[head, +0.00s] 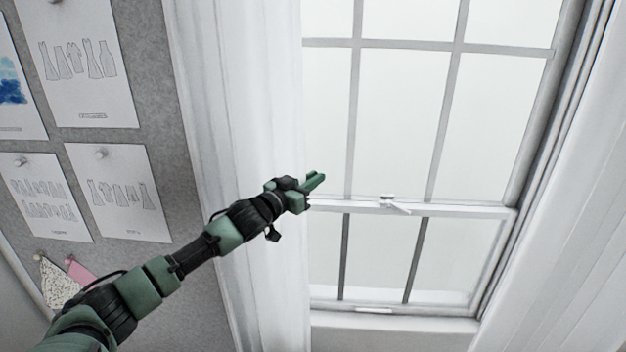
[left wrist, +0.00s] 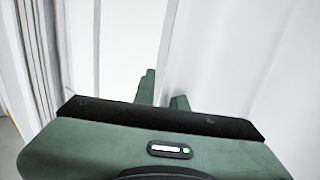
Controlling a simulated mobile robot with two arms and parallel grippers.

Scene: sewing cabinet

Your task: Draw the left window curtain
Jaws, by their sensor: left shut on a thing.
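The left window curtain (head: 235,110) is white and hangs in long folds at the left side of the window. My left gripper (head: 316,181) is at this curtain's right edge, about level with the window's middle rail. In the left wrist view its fingers (left wrist: 166,98) are close together with a white fold of the curtain (left wrist: 215,55) between them. The fingers hide part of the gripped edge. The window (head: 400,120) is uncovered to the right of the gripper. My right gripper is not in view.
A white curtain (head: 575,255) hangs at the window's right side. A latch (head: 390,200) sits on the window's middle rail, and a sill (head: 390,330) lies below. A grey pinboard (head: 160,130) with several pattern sheets (head: 90,80) is at the left, behind my left arm.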

